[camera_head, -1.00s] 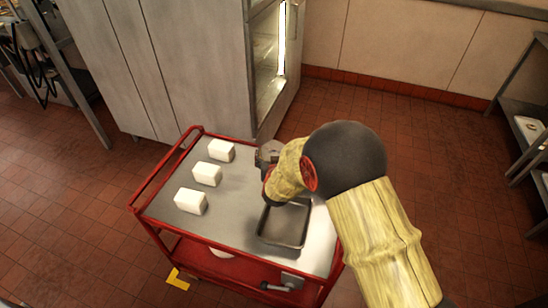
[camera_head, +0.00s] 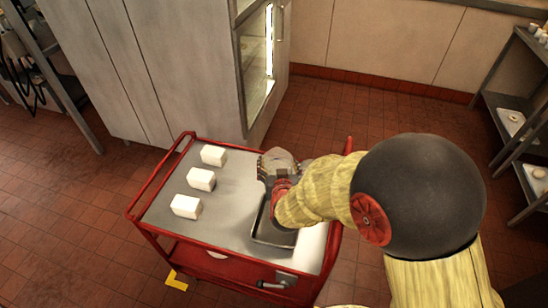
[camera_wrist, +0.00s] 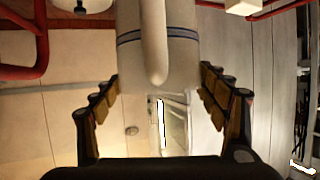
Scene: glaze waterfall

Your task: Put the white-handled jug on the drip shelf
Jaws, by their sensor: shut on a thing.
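In the wrist view a pale jug (camera_wrist: 184,65) with a grey band and a white upright handle (camera_wrist: 154,40) fills the top middle. My gripper (camera_wrist: 160,100) has its padded fingers on both sides of it and is shut on it. In the head view my gripper (camera_head: 278,172) is above the back right of the red cart, just behind a dark tray (camera_head: 262,236). My arm covers part of the tray, and the jug cannot be made out clearly there. I cannot tell for sure which surface is the drip shelf; a dark rack with shelves (camera_head: 508,102) stands at the far right.
The red cart (camera_head: 152,187) has a grey top with three white blocks (camera_head: 201,179) along its left side. A tall pale cabinet (camera_head: 185,60) with a lit opening (camera_head: 262,60) stands behind it.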

